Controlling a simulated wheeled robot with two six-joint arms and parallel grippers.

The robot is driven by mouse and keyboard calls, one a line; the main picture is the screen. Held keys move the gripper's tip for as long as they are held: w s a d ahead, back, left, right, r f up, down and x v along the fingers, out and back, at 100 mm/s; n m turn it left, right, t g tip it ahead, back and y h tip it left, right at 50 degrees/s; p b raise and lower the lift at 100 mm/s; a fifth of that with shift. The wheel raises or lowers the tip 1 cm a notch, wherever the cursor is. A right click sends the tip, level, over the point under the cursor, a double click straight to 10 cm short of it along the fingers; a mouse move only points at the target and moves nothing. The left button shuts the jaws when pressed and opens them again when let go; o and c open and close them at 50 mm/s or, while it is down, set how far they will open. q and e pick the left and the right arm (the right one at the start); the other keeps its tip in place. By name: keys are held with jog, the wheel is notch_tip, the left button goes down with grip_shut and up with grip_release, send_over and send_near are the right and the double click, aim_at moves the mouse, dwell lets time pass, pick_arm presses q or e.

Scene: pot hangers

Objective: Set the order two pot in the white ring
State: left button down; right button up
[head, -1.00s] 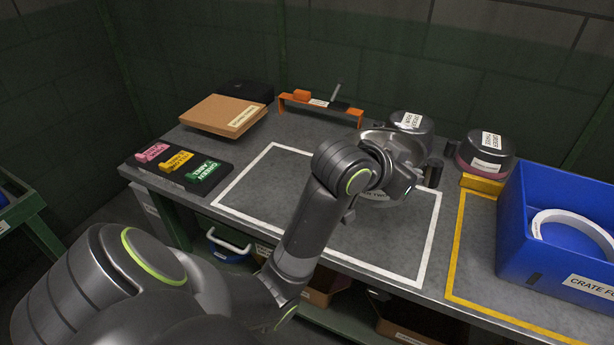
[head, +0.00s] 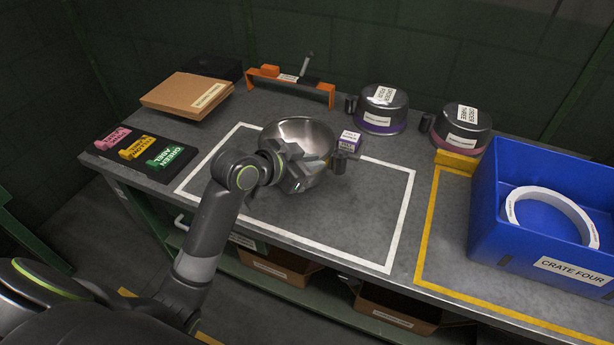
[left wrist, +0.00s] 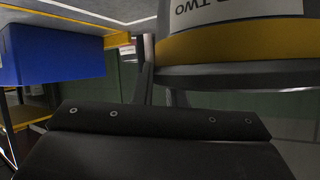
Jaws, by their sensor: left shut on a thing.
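My left gripper (head: 314,166) is shut on the order two pot (head: 300,134), a shiny steel pot with a dark handle at its right. In the head view its bright, bowl-like hollow faces up, over the white-outlined area; any gap to the table is unclear. In the left wrist view the order two pot (left wrist: 235,45) fills the upper right, with a yellow band and a label ending in "TWO". The white ring (head: 553,207) lies inside the blue crate (head: 480,215) labelled crate four, and its middle looks empty. My right gripper is not in view.
Two other pots, one with a purple band (head: 382,108) and one labelled order three (head: 462,127), stand at the back right. Coloured labels (head: 143,148) lie at the left. The front of the white-outlined area is clear.

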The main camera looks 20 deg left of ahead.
aim_at(317, 176)
pick_arm(q)
jog(key=shift+f, duration=2.25)
jog(key=c, duration=1.9)
grip_release()
jog(key=shift+f, duration=0.15)
jog(key=o, duration=0.4)
jog(key=shift+o, duration=0.2)
